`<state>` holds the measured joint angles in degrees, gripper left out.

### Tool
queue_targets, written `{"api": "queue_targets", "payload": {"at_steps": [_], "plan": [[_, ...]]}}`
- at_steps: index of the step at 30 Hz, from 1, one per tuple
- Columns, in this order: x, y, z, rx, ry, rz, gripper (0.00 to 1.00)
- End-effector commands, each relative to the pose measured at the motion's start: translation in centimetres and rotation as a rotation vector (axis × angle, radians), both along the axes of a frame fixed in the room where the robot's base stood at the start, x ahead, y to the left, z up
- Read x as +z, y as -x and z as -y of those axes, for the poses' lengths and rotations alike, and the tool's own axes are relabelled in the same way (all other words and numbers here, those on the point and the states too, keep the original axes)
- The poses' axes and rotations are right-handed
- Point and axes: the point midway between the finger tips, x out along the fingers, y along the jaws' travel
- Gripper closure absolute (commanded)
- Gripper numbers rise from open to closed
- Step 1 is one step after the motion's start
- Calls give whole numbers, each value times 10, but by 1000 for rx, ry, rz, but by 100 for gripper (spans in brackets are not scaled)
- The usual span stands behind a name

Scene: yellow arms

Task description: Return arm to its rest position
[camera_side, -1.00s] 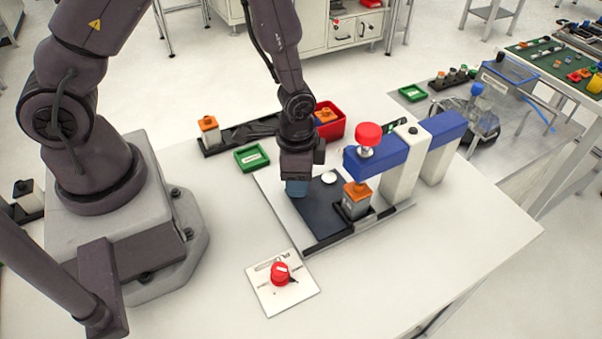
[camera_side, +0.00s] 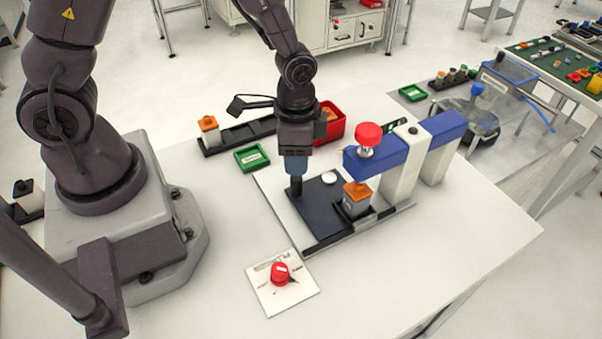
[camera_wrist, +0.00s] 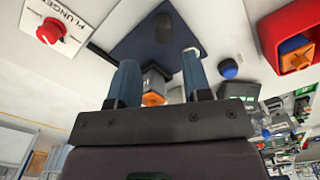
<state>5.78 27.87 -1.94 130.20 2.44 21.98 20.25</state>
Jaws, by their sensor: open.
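My gripper (camera_side: 296,172) hangs over the dark blue plate (camera_side: 322,217) of the work fixture. Its two blue fingers show apart in the wrist view (camera_wrist: 161,75), with nothing held between the tips. A dark peg (camera_side: 296,187) stands on the plate just below the fingers; it also shows in the wrist view (camera_wrist: 164,28). A grey block with an orange top (camera_side: 357,199) sits in a black holder on the plate, to the right of my gripper. I cannot tell the exact gap between fingers and peg.
A blue-and-white press with a red knob (camera_side: 367,135) stands right of the plate. A red bin (camera_side: 330,122) and a green tray (camera_side: 251,157) lie behind. A red button on a white card (camera_side: 281,273) lies in front. The table's front right is clear.

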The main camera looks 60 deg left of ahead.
Motion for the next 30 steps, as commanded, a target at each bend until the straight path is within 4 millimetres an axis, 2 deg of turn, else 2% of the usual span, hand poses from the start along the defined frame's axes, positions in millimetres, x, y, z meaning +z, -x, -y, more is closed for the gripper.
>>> {"api": "queue_targets", "payload": {"at_steps": [5, 7, 8, 11, 17, 24, 30], "plan": [[0, 4, -1, 32, -5, -24, 55], [0, 18, -3, 77, -16, -85, 55], [6, 22, -4, 103, -20, -97, 55], [33, 29, -8, 171, -26, -93, 55], [99, 43, -18, 308, -14, -10, 55], [177, 72, -29, 450, 39, 168, 55], [222, 95, -36, 503, 96, 346, 55]]}}
